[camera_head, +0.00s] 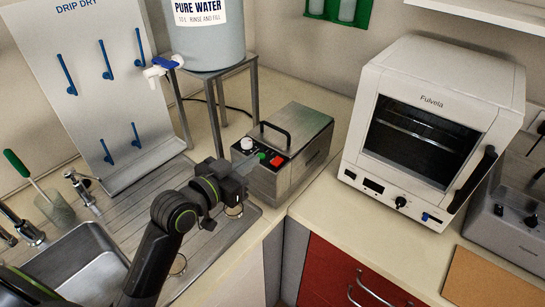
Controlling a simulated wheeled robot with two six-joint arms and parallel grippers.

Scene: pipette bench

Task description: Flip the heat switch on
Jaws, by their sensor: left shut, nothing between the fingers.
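A metal box (312,128) with a black handle on its lid stands on the counter corner. My left gripper (243,170) is shut and empty, close to the box's left front side below the panel. I cannot tell whether it touches the box. My right gripper is out of view.
A white oven (437,115) stands to the right. A water tank (207,40) on a metal stand is behind the box. A drying rack (90,85), a steel sink (75,265) and a green-handled brush (17,163) are at left. Counter between box and oven is clear.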

